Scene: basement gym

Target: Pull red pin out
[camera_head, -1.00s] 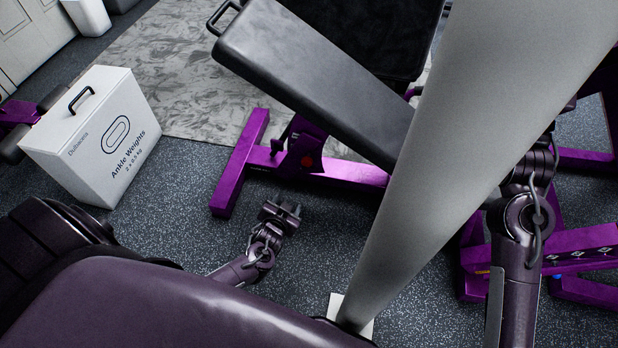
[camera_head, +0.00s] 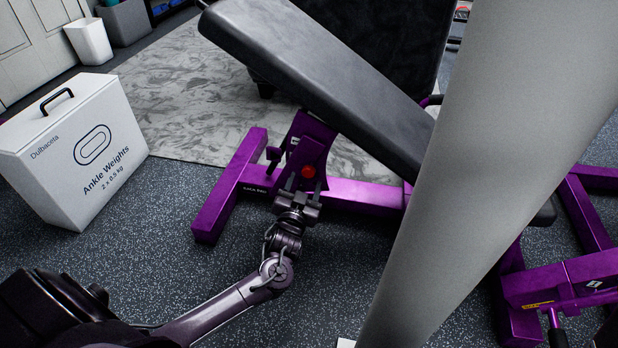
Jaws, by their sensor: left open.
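The red pin (camera_head: 309,172) shows as a small round red knob on the purple upright of the weight bench (camera_head: 224,199), below its black padded seat (camera_head: 318,75). My left gripper (camera_head: 300,183) is open right at the knob, with its fingers reaching up toward it from below. I cannot tell whether the fingers touch the knob. The pin's shaft is hidden inside the bench frame. My right gripper is not in view.
A white ankle weights box (camera_head: 75,150) stands on the speckled floor at the left. A broad grey column blocks much of the right side. More purple equipment (camera_head: 570,280) stands at the lower right. A grey rug (camera_head: 185,95) lies behind the bench.

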